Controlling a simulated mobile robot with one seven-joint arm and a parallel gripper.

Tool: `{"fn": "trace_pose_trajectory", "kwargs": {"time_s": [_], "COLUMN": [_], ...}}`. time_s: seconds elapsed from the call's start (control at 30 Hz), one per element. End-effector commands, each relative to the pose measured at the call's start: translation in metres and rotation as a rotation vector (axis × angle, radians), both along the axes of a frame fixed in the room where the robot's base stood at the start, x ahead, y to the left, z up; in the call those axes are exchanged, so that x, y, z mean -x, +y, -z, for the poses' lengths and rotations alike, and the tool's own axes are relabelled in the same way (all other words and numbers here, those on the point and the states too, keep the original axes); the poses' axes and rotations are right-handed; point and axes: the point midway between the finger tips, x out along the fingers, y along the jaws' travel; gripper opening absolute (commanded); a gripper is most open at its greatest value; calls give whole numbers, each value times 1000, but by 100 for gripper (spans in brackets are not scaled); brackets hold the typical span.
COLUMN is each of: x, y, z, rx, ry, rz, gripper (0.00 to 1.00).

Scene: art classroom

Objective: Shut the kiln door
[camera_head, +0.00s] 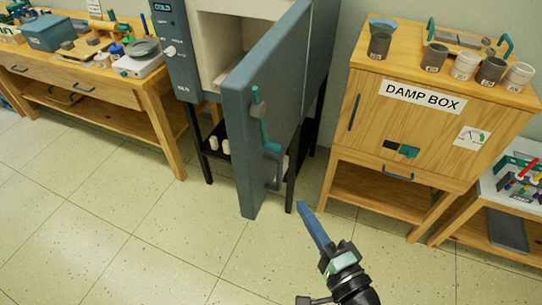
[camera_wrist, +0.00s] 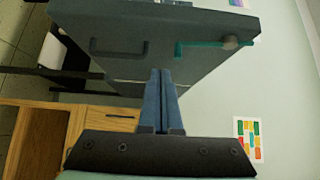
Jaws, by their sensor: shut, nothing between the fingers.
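The kiln (camera_head: 185,50) stands against the back wall with its pale chamber (camera_head: 222,45) showing. Its blue-grey door (camera_head: 265,90) is open and juts out towards me. A grey handle (camera_head: 273,170) and a teal latch lever (camera_head: 260,115) are on the door's outer side. The door (camera_wrist: 160,45) fills the upper part of the wrist view, with the handle (camera_wrist: 118,50) and the teal lever (camera_wrist: 210,45) on it. My gripper (camera_head: 305,208) is shut and empty, to the lower right of the door. In the wrist view its fingers (camera_wrist: 160,75) point at the door; I cannot tell whether they touch it.
A wooden damp box (camera_head: 420,125) with several pots on top stands right of the kiln. A wooden workbench (camera_head: 100,90) with tools stands to the left. A low table (camera_head: 510,210) is at the far right. The tiled floor (camera_head: 130,240) in front is clear.

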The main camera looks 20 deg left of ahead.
Motion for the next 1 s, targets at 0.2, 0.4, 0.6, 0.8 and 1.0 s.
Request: {"fn": "trace_pose_trajectory", "kwargs": {"time_s": [0.2, 0.4, 0.6, 0.8, 1.0], "x": [-18, -49, -70, -70, -70], "y": [20, 51, 82, 105, 111], "z": [-1, -2, -2, -1, 0], "rx": [-1, 0, 0, 1, 1], "ry": [-1, -1, 0, -1, -1], "rz": [-5, -7, -6, -2, -1], "gripper": [0, 0, 0, 0, 0]}}
